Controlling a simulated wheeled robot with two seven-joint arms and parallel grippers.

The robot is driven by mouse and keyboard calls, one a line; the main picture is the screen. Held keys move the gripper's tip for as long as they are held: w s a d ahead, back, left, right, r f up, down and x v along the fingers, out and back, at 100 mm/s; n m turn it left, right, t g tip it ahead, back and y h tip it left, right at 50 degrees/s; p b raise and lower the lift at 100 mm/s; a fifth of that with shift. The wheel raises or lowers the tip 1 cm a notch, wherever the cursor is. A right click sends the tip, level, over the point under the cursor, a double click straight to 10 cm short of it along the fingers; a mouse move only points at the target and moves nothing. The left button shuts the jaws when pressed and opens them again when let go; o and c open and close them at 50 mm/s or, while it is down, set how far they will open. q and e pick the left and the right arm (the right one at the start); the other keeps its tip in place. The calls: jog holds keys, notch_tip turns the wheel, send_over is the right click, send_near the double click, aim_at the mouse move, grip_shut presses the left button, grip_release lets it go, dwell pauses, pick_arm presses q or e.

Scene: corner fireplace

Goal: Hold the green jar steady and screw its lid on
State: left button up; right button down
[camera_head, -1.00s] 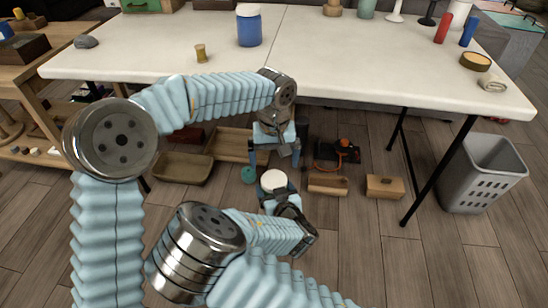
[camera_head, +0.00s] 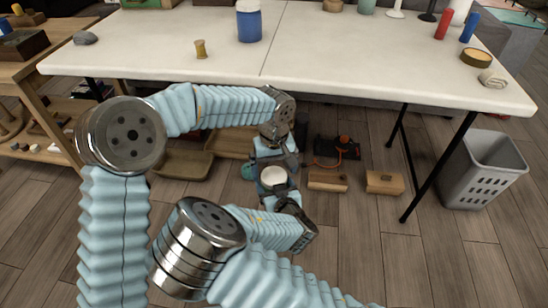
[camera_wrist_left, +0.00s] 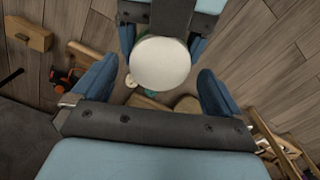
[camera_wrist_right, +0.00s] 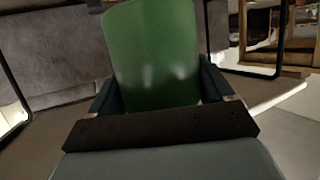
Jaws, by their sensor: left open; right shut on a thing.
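The green jar (camera_wrist_right: 150,50) is between the fingers of my right gripper (camera_wrist_right: 158,85), which is shut on it. A round white lid (camera_head: 272,177) faces up at the top of the jar, in front of the table; it also shows in the left wrist view (camera_wrist_left: 160,63). I cannot tell how firmly it sits. My left gripper (camera_wrist_left: 156,72) is open just above, its blue fingers on either side of the lid with gaps showing. In the head view the jar's body is mostly hidden by the lid and my grippers.
A white table (camera_head: 330,65) stands just beyond my arms, with a blue white-lidded jar (camera_head: 249,22) and a small spool (camera_head: 200,49) on it. Wooden blocks (camera_head: 384,183) lie on the floor below. A grey basket (camera_head: 482,172) stands at right.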

pick_arm(q)
jog(key=shift+f, duration=0.9)
jog(key=shift+c, duration=0.2)
jog(key=c, duration=1)
jog(key=m, duration=0.5)
jog(key=shift+c, duration=0.2)
jog(key=o, duration=1.1)
jog(key=shift+r, duration=0.1)
jog(key=shift+r, duration=2.2)
